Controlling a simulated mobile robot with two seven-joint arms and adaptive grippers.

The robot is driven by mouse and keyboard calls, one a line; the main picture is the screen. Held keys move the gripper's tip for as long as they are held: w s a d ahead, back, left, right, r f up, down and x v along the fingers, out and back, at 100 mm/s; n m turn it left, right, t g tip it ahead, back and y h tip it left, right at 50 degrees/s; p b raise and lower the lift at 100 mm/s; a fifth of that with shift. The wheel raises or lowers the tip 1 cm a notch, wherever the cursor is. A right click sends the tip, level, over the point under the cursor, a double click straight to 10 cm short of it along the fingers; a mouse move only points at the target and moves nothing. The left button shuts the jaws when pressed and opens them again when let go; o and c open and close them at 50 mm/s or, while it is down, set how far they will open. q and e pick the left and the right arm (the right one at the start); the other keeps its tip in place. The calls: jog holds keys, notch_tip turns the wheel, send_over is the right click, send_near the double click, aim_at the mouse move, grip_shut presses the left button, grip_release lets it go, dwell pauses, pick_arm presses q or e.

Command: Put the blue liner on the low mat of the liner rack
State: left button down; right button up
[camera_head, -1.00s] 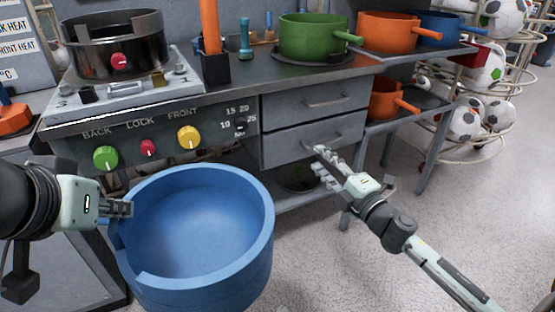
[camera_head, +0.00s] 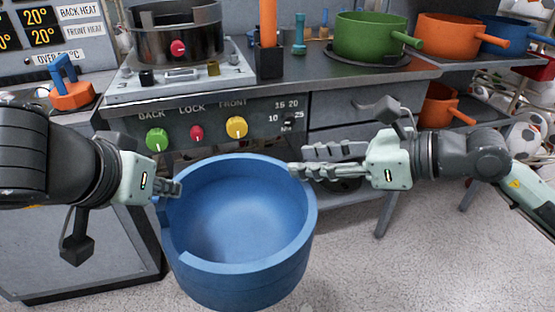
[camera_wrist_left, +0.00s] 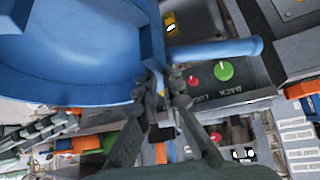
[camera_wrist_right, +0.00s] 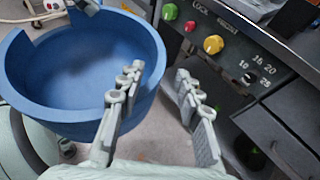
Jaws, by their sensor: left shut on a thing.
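The blue liner (camera_head: 245,268), a large round open vessel with a notch in its rim, hangs in front of the bench. My left gripper (camera_head: 170,188) is shut on its wall at the left. The left wrist view shows this grip (camera_wrist_left: 163,88) beside the liner's blue handle (camera_wrist_left: 215,50). My right gripper (camera_head: 318,162) is open at the liner's right rim; in the right wrist view its fingers (camera_wrist_right: 160,90) are apart, one overlapping the liner's wall. I cannot tell whether it touches.
Orange (camera_head: 447,33) and blue (camera_head: 512,33) pots stand on the upper shelf, another orange pot (camera_head: 438,106) below. A green pot (camera_head: 370,38) and a black press pot (camera_head: 177,36) stand on the bench (camera_head: 330,92). Open floor (camera_head: 420,275) lies at front right.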

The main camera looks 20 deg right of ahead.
aim_at(272, 161)
pick_arm(q)
jog(key=shift+r, duration=0.1)
pick_arm(e)
jog(key=x, duration=0.9)
jog(key=shift+w+a, duration=0.25)
jog(key=shift+a, duration=0.05)
jog(key=shift+c, duration=0.4)
grip_shut()
jog(key=shift+d, duration=0.1)
pick_arm(q)
jog(key=c, duration=1.6)
grip_release()
